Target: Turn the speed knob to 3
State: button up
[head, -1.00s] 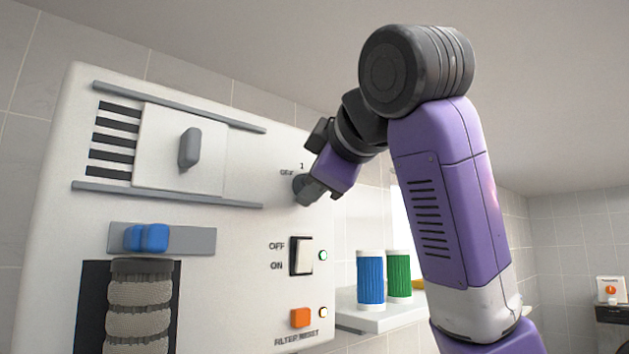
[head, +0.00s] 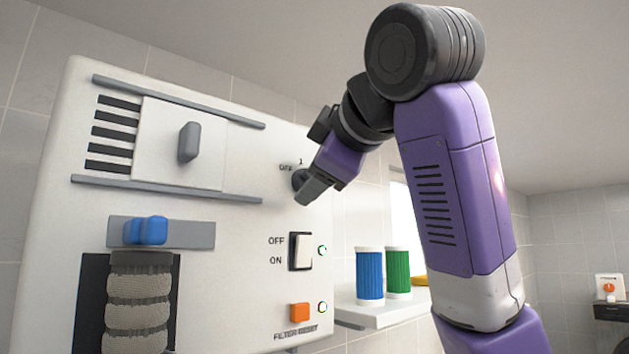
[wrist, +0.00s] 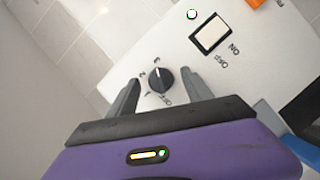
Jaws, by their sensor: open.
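The speed knob (wrist: 160,80) is a small round black dial on the white panel (wrist: 262,50). The marks OFF, 1, 2 and 3 are around it in the wrist view. A pale line on the knob appears to point toward the 3, though it is small. My gripper (wrist: 161,79) is open, with one grey finger on each side of the knob and a gap between them. In the head view my gripper (head: 310,190) is at the panel's right edge and hides most of the knob (head: 299,179).
Below the knob are an OFF/ON rocker switch (head: 301,251) and an orange filter reset button (head: 299,313). A sliding door (head: 155,150) and a blue latch (head: 146,231) are on the left. Blue (head: 370,274) and green (head: 398,270) canisters stand on a shelf to the right.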

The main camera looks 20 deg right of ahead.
jog(key=s+r+b, duration=0.1)
jog(key=s+b, duration=0.1)
jog(key=s, duration=0.4)
jog(key=shift+s+b, duration=0.25)
jog(key=shift+b, duration=0.15)
